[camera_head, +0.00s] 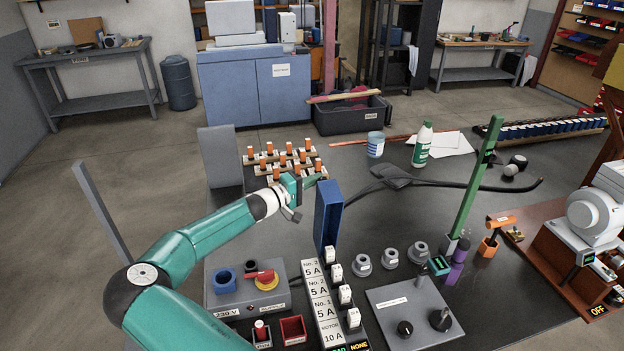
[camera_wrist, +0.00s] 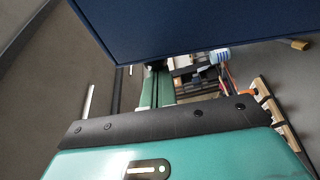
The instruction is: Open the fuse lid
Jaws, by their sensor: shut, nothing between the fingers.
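The fuse lid, a dark blue panel (camera_head: 328,216), stands upright at the far end of the fuse strip (camera_head: 320,302). The strip's labels and white fuses are uncovered. My gripper (camera_head: 318,181) is shut and empty, just beyond and left of the lid's top edge; I cannot tell whether it touches the lid. In the wrist view the lid (camera_wrist: 200,25) fills the top of the picture, close to the gripper's green body. The fingertips are hard to make out there.
A grey supply box (camera_head: 247,293) with a red-yellow switch stands left of the strip, and a grey knob panel (camera_head: 415,312) right of it. Orange-topped vials in wooden racks (camera_head: 282,162) are behind my gripper. A green post (camera_head: 476,185) rises at right.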

